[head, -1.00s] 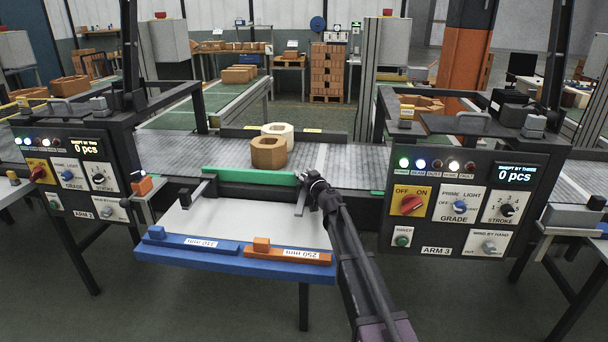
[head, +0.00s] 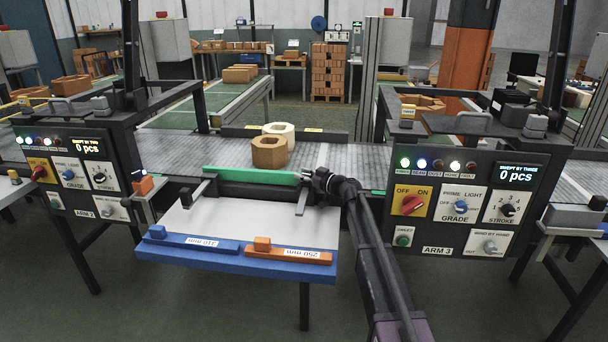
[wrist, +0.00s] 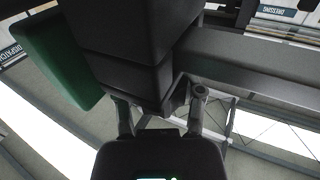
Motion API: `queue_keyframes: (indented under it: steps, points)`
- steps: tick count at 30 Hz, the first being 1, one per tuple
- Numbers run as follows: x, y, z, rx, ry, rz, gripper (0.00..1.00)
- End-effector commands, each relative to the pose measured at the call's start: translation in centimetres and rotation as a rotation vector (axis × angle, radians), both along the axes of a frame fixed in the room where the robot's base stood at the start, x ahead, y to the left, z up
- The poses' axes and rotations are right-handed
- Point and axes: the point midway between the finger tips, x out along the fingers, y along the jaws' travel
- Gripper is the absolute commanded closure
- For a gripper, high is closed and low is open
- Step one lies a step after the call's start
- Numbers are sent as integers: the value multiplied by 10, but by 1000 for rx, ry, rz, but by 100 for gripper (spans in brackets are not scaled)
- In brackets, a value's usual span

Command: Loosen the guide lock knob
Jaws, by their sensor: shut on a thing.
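The green guide bar (head: 250,173) lies along the near side of the roller conveyor, and its green end shows at the left of the wrist view (wrist: 55,58). My gripper (head: 306,179) is at the bar's right end. In the wrist view my gripper (wrist: 160,98) has one finger on each side of the lower end of a dark stepped block (wrist: 125,55), which I take for the guide lock knob. It is shut on this part. In the head view my gripper and wrist hide the knob, so its turn cannot be told.
A blue-edged white shelf (head: 250,228) holds a blue bar (head: 190,242) and an orange bar (head: 285,254). The ARM 3 control panel (head: 460,205) stands close right of my arm.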

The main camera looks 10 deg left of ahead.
Motion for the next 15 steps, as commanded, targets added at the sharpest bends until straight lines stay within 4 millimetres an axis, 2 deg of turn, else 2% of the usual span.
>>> queue_keyframes:
  steps: [6,15]
  points:
    - [0,1,0,0,0,103,98]
    - [-3,1,0,0,0,153,98]
